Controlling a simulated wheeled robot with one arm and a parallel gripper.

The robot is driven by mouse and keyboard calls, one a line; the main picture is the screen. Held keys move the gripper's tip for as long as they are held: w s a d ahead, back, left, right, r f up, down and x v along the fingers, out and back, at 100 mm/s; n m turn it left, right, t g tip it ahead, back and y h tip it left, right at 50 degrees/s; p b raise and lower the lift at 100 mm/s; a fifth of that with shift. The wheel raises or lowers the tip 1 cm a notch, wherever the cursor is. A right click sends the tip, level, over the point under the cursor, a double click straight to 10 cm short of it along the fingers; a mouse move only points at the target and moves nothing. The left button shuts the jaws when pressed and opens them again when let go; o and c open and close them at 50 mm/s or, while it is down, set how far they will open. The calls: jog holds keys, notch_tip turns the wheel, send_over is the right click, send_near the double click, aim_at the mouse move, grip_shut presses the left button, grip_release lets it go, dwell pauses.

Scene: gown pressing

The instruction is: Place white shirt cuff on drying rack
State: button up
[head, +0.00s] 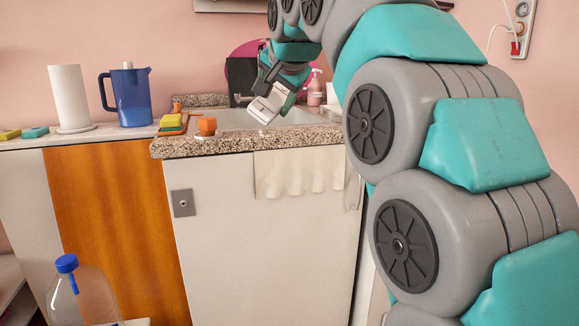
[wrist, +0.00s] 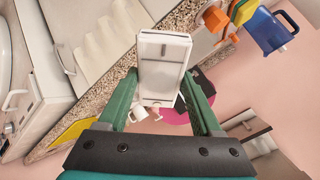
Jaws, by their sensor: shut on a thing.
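My gripper (wrist: 162,80) has its green fingers on both sides of a white, boxy, rigid-looking object (wrist: 162,52) and is shut on it. In the head view the gripper (head: 272,90) holds this white object (head: 264,109) tilted over the sink's front edge. I cannot tell that it is a shirt cuff. A pale cloth-like piece with a scalloped lower edge (head: 300,173) hangs at the front of the counter below. A similar ribbed pale piece (wrist: 100,45) shows in the wrist view. I cannot make out a drying rack.
A sink (head: 226,119) is set in the speckled counter (head: 200,146). Sponges (head: 172,121), an orange item (head: 207,126), a blue jug (head: 131,97) and a paper roll (head: 69,97) stand left. A pink soap bottle (head: 314,90) stands behind. A clear bottle (head: 86,295) is at lower left.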

jog(key=shift+s+f, duration=0.1)
jog(key=shift+s, duration=0.4)
jog(key=shift+d+f, duration=0.1)
jog(key=shift+f, duration=0.05)
jog(key=shift+w+d+f, duration=0.1)
jog(key=shift+d+f, duration=0.05)
jog(key=shift+f, duration=0.25)
jog(key=shift+w+d+f, duration=0.1)
jog(key=shift+f, duration=0.3)
jog(key=d+f+m+h, duration=0.1)
jog(key=d+f, duration=0.4)
jog(key=f, duration=1)
jog(key=w+d+f+m+h, duration=0.1)
jog(key=d+f, duration=0.5)
jog(key=f, duration=0.9)
jog(key=d+f+m+h, duration=0.1)
jog(key=d+f, duration=0.5)
jog(key=f, duration=0.9)
jog(key=shift+w+d, duration=0.2)
jog(key=shift+w, duration=0.1)
